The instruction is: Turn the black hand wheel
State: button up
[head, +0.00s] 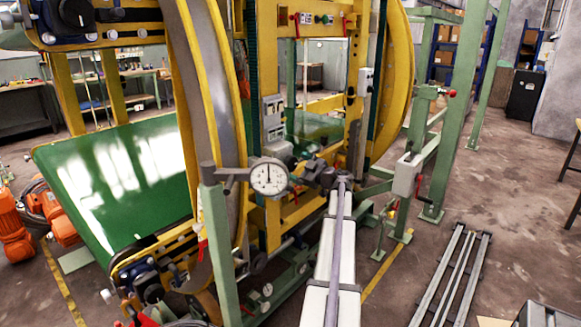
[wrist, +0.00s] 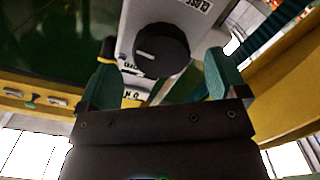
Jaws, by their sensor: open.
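In the wrist view, a round black hand wheel (wrist: 163,44) with a white mark sits on a pale box (wrist: 193,22) with dark lettering, which appears upside down. My gripper (wrist: 160,60) is open, with its two green fingers set wide apart. The hand wheel shows between the fingers in the picture, with a visible gap on either side. I cannot tell how deep it lies relative to the fingertips. Nothing is held. In the head view, my arm reaches forward to the yellow frame; the gripper is small and hard to make out there.
A dial gauge (head: 268,177) on a green post (head: 222,255) stands left of my arm. A yellow ring (head: 208,95) and a green sloping panel (head: 115,175) are further left. Green posts (head: 465,100) stand at right. Metal rails (head: 452,275) lie on the floor at right.

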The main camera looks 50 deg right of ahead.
aim_at(293, 165)
jog(key=w, duration=0.3)
jog(key=shift+w+d, duration=0.1)
jog(key=shift+w, duration=0.3)
jog(key=shift+c, duration=0.2)
jog(key=c, duration=0.9)
